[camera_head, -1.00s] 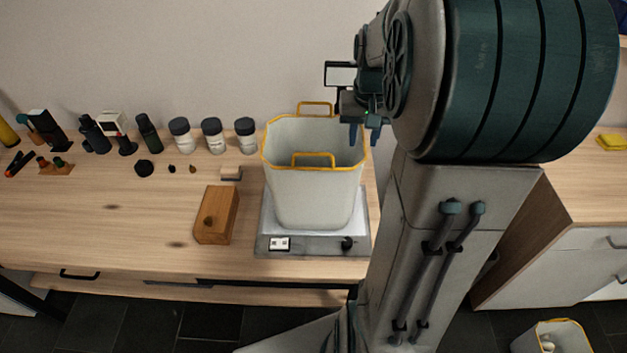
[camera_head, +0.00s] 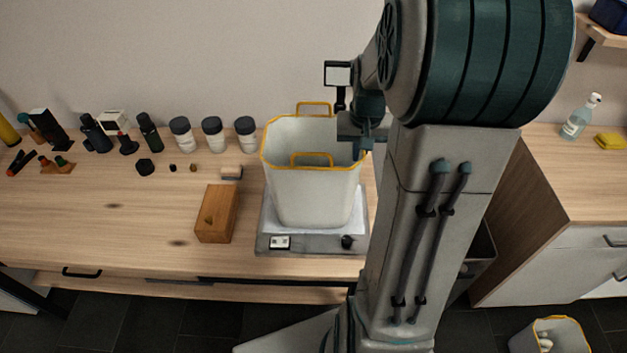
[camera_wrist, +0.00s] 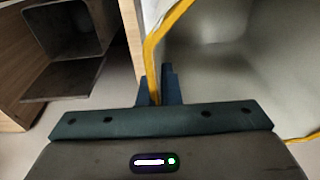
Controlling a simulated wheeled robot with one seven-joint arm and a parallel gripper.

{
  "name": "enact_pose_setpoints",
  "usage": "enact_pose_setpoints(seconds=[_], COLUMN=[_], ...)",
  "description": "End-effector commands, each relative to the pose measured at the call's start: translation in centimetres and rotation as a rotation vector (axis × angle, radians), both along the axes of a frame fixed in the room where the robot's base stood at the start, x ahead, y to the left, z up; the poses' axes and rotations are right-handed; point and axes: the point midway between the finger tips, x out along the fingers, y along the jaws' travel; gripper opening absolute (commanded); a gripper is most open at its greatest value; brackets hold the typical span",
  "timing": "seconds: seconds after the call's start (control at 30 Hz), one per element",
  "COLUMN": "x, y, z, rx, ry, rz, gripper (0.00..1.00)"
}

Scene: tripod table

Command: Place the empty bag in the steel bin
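The bag (camera_head: 312,195) is a pale, stiff container with a yellow rim and two yellow handles. It stands upright on a scale and looks empty inside. My gripper (camera_head: 364,152) is at its right rim. In the wrist view, the bag's yellow rim (camera_wrist: 152,62) runs between my two closely spaced fingers (camera_wrist: 158,90), which look shut on it. A dark grey metal container, likely the steel bin (camera_head: 480,255), is partly hidden behind my arm at the right. It also shows open at the upper left of the wrist view (camera_wrist: 75,32).
The scale (camera_head: 282,243) sits near the table's front edge. A wooden block (camera_head: 216,214) is left of it, with several jars and bottles behind. A second yellow-rimmed bag (camera_head: 550,338) with white items stands on the floor. A counter (camera_head: 585,190) stands at the right.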

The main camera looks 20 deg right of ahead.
Motion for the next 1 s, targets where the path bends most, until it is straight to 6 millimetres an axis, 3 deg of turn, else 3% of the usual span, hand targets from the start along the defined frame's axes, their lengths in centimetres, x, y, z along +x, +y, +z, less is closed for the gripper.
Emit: enact_pose_setpoints(seconds=[0.37,0.63,1.0], x=[0.0,0.0,-3.5], y=[-0.2,-0.1,-6.7], z=[0.4,4.2,8.3], rx=[-0.004,-0.005,-0.003], ry=[0.001,-0.004,-0.001], rz=[0.001,0.002,-0.004], gripper=[0.00,0.00,0.00])
